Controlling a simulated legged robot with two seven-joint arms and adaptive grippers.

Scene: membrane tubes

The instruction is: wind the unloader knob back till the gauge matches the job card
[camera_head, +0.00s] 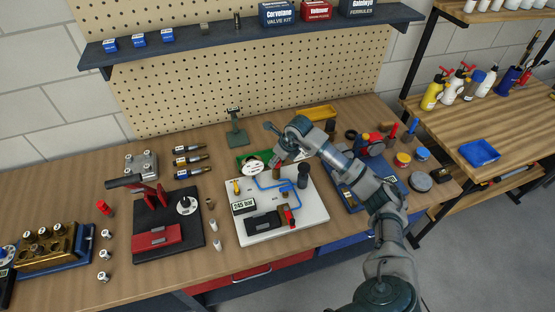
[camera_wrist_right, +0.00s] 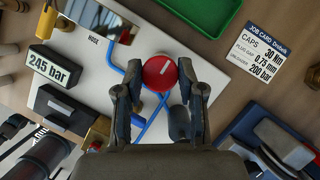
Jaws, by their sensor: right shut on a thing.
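The red unloader knob (camera_wrist_right: 157,73) has a white pointer line and sits over blue pipework on the pale board (camera_head: 312,213). My right gripper (camera_wrist_right: 160,82) is shut on it, with one finger on each side. In the head view my right gripper (camera_head: 279,158) reaches down at the back of the board and mostly hides the knob. The digital gauge (camera_wrist_right: 55,67) reads 245 bar; it also shows in the head view (camera_head: 243,205). The job card (camera_wrist_right: 275,55) lists the unloader at 200 bar. My left gripper is not in view.
A green tray (camera_wrist_right: 198,14) lies behind the board. A dark mat with a red press fixture (camera_head: 157,238) stands left of the board. A blue tray with parts (camera_head: 350,196) is close on the right. Small cylinders stand at the board's left edge.

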